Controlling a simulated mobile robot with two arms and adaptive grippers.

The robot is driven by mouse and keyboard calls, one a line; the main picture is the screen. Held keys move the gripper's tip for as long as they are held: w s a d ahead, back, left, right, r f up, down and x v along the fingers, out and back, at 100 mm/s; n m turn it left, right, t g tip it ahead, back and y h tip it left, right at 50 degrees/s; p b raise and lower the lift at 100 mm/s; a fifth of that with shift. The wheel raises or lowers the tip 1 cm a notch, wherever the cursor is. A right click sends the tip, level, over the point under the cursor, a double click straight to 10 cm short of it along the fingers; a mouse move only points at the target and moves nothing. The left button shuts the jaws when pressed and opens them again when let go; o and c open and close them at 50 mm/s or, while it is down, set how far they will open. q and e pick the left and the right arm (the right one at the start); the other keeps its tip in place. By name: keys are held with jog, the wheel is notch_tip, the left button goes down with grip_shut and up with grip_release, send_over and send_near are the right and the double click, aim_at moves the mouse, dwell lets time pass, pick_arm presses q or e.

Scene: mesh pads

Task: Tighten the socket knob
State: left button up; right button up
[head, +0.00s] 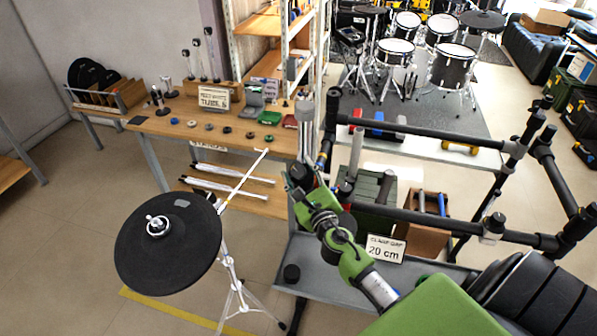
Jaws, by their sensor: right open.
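My right arm, green and black, reaches in from the lower right. Its dark gripper (299,178) is open beside the left end of a black tubular rack (425,131). Black and silver fittings on the rack's left upright crowd around the gripper, and the arm covers part of them. I cannot clearly pick out the socket knob there. A black cymbal pad (170,255) with a silver centre fitting sits on a silver stand (236,285) to the left. A pale rod runs from near the pad up to the right. My left gripper is not in view.
A wooden bench (190,128) behind holds small coloured parts and a sign. A grey platform (330,288) lies under the rack, with a "20 cm" sign (385,249). A drum kit (425,55) stands at the back. Floor at the lower left is clear.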

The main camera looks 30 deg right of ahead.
jog(key=c, duration=1.1)
jog(key=shift+f+m+h+b, duration=0.15)
jog(key=shift+m+h+b, duration=0.15)
jog(key=shift+b, duration=0.35)
jog(key=m+g+h+b, duration=0.1)
jog(key=m+h+b, duration=0.2)
jog(key=m+b, duration=0.1)
jog(key=m+g+h+b, duration=0.1)
jog(key=m+h+b, duration=0.2)
jog(key=b, duration=0.1)
jog(key=m+g+h+b, duration=0.1)
jog(key=m+h+b, duration=0.2)
jog(key=m+b, duration=0.1)
jog(key=shift+a+f+m+g+h, duration=0.1)
jog(key=shift+a+m+g+h, duration=0.05)
jog(key=shift+m+g+h, duration=0.2)
jog(key=shift+r+m+g+h+b, duration=0.2)
jog(key=shift+m+g+h+b, duration=1.05)
jog(key=shift+m+g, duration=0.7)
jog(key=shift+m, duration=0.3)
jog(key=shift+r, duration=0.1)
